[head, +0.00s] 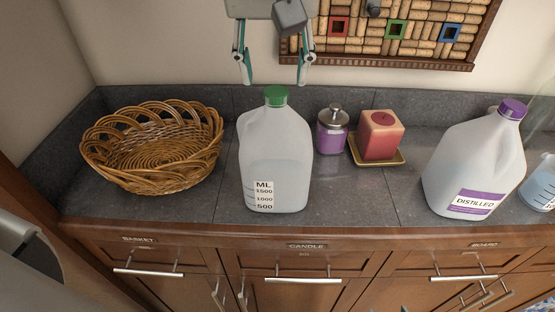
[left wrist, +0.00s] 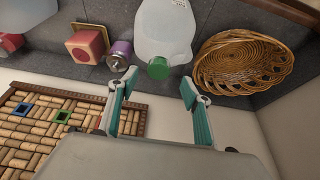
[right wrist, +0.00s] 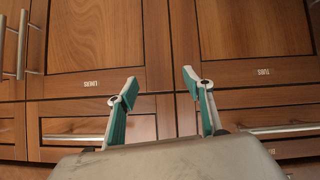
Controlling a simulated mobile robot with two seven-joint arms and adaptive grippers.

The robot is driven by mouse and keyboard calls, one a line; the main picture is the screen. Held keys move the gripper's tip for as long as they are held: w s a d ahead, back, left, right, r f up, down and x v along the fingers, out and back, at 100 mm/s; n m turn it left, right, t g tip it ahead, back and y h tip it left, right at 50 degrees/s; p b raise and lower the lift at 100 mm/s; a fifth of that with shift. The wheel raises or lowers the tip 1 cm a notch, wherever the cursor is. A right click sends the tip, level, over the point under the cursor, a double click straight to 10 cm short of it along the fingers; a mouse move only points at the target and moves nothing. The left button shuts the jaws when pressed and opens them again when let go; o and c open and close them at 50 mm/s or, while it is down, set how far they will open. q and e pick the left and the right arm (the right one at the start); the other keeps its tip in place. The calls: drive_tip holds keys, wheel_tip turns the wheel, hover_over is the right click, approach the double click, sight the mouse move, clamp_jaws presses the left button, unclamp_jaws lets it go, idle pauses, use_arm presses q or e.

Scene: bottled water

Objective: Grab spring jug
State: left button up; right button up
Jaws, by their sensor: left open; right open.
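A translucent jug with a green cap (head: 275,150) stands upright on the counter, its label showing an ML scale; no word "spring" is readable. It also shows in the left wrist view (left wrist: 165,30), its cap between and just beyond the fingertips. My left gripper (head: 275,82) is open and empty, with its fingers on either side of the cap, seemingly above or behind it. A second jug with a purple cap (head: 475,160) is labelled DISTILLED and stands at the right. My right gripper (right wrist: 160,78) is open and empty in front of wooden cabinet fronts.
A wicker basket (head: 152,150) stands left of the green-capped jug. A purple jar (head: 332,135) and a red candle (head: 380,135) on a gold dish stand to its right. A cork board (head: 380,40) hangs on the wall behind. The counter's front strip is clear.

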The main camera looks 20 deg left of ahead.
sight(276, 93)
use_arm(q)
drive_tip(key=x, duration=0.6)
drive_tip(key=shift+w+d+f, duration=0.1)
drive_tip(key=shift+f, duration=0.1)
clamp_jaws()
drive_tip(key=shift+r, duration=0.1)
